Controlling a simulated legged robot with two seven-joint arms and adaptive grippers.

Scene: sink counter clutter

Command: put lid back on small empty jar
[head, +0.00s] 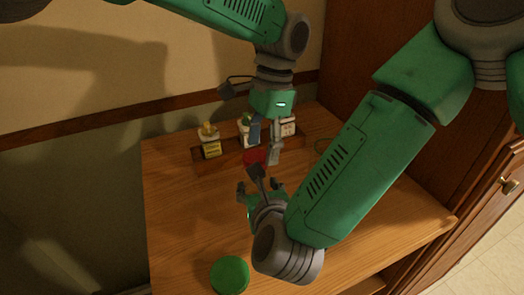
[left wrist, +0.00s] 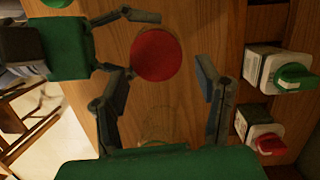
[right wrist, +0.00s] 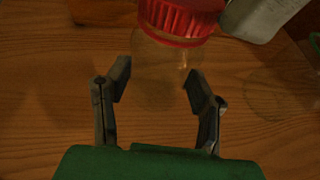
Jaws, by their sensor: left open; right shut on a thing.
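A small clear jar (right wrist: 168,58) stands between the fingers of my right gripper (right wrist: 157,75), which is shut on it. Its red lid (right wrist: 180,18) is on top; I cannot tell whether it is fully seated. From above, the red lid is a round disc in the left wrist view (left wrist: 157,55). My left gripper (head: 265,142) is open above the jar, with a finger to either side of the lid and gaps showing in the left wrist view. In the head view, the red lid (head: 255,157) shows just below the left fingers, and my right gripper (head: 260,180) is in front of it.
A green lid (head: 230,275) lies at the front of the wooden counter (head: 185,220). White bottles (head: 210,143) stand in a wooden rack at the back. A faint round, see-through outline (head: 325,145) shows right of the left gripper. The counter's left side is clear.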

